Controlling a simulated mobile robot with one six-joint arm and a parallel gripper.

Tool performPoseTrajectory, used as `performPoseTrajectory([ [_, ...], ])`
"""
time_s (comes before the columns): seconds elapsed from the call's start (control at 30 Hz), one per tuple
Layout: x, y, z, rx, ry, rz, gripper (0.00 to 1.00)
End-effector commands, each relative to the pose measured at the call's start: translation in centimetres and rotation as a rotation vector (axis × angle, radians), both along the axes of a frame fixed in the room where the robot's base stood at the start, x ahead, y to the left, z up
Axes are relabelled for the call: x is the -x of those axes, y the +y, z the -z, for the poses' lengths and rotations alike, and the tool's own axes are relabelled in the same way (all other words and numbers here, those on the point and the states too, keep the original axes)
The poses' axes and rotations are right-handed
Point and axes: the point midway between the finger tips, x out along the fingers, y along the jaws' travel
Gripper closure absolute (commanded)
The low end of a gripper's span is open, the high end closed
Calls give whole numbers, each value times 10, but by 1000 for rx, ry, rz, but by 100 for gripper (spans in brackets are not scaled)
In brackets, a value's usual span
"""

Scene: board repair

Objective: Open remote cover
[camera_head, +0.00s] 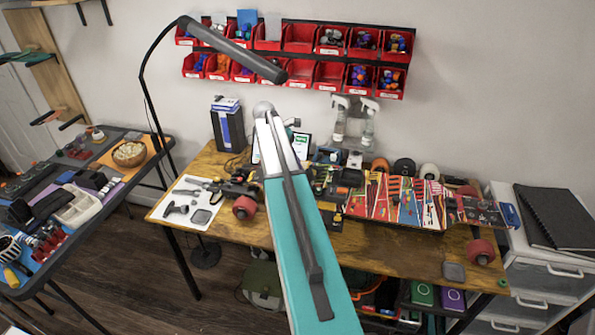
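I cannot clearly make out a remote or its cover. Small dark parts lie on a white sheet (184,222) at the left of the wooden workbench (250,235): a grey squarish piece (201,217) and a dark piece (176,208). Another small dark squarish piece (453,271) lies near the bench's front right edge. Which of these, if any, is the remote is too small to tell. My teal arm reaches up across the middle of the bench, and my gripper is not visible; the arm hides the bench behind it.
A skateboard with a colourful deck (395,198) and red wheels spans the bench. Red bins (299,38) hang on the wall, and a black lamp (230,48) arches over the bench. A cluttered table (95,225) stands left, white drawers (535,275) right.

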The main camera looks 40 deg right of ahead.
Motion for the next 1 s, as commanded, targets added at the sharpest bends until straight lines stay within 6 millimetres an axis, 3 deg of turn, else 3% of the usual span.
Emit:
performPoseTrajectory([
  [0.57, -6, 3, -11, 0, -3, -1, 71],
  [1.0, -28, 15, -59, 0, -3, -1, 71],
])
